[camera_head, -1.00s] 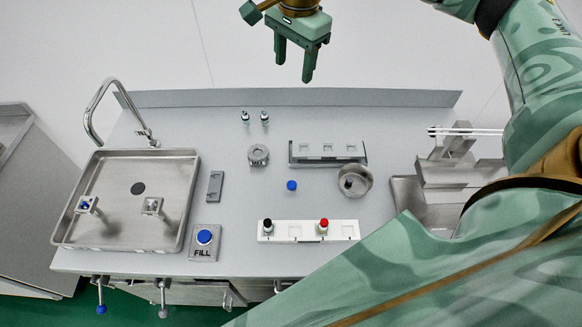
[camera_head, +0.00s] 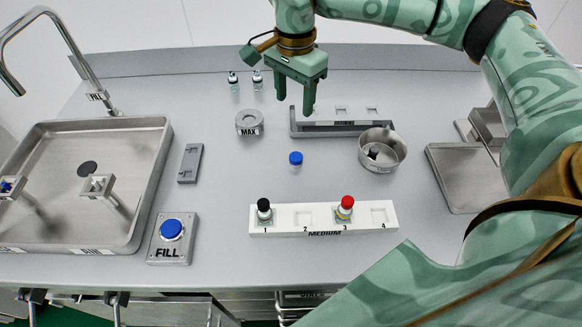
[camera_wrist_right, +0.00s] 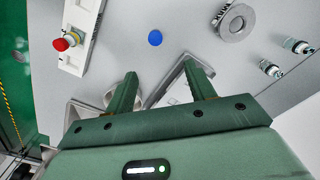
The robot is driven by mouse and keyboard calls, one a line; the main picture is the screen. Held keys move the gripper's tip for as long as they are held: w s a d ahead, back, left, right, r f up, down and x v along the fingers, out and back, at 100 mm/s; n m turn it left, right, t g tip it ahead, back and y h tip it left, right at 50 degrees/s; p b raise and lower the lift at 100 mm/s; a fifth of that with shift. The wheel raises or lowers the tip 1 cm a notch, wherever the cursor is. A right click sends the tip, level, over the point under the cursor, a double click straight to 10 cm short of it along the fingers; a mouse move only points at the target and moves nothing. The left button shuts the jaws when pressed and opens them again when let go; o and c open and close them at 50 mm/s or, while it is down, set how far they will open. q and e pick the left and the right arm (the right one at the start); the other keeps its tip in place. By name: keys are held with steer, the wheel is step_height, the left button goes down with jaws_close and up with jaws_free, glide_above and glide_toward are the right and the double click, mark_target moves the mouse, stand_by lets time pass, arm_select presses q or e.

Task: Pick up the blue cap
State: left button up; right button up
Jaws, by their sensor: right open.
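The blue cap (camera_head: 295,158) sits on a small clear, vial-like body on the grey worktop, near the middle of the head view. In the right wrist view the blue cap (camera_wrist_right: 155,38) shows beyond the fingertips, between their lines. My right gripper (camera_head: 295,108) is open and empty, above and behind the cap, over the grey rack; its fingers also show in the right wrist view (camera_wrist_right: 160,72). A gap remains between fingertips and cap. My left gripper is in neither view.
A white MEDIUM rack (camera_head: 325,218) holds a black-capped and a red-capped vial in front. A round steel bowl (camera_head: 382,150) stands right, a MAX ring (camera_head: 249,122) left. The grey rack (camera_head: 342,126) lies behind. The blue FILL button (camera_head: 171,229) and sink tray (camera_head: 90,185) are left.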

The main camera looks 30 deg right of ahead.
steer(key=f, duration=0.2)
steer(key=b, duration=0.3)
glide_above(297, 155)
steer(key=f, duration=0.9)
steer(key=shift+w+a+f, duration=0.25)
steer(key=shift+w+f, duration=0.05)
steer(key=shift+f, duration=0.05)
steer(key=f, duration=0.1)
steer(key=f+b, duration=0.1)
steer(key=f, duration=0.1)
steer(key=f+b, duration=0.1)
steer(key=f, duration=0.1)
steer(key=shift+s+d+f, duration=0.2)
steer(key=shift+s, duration=0.15)
steer(key=shift+r, duration=0.1)
steer(key=shift+c, duration=0.8)
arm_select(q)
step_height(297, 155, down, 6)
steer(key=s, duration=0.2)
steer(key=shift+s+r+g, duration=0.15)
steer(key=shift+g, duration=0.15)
arm_select(e)
steer(key=c, duration=0.8)
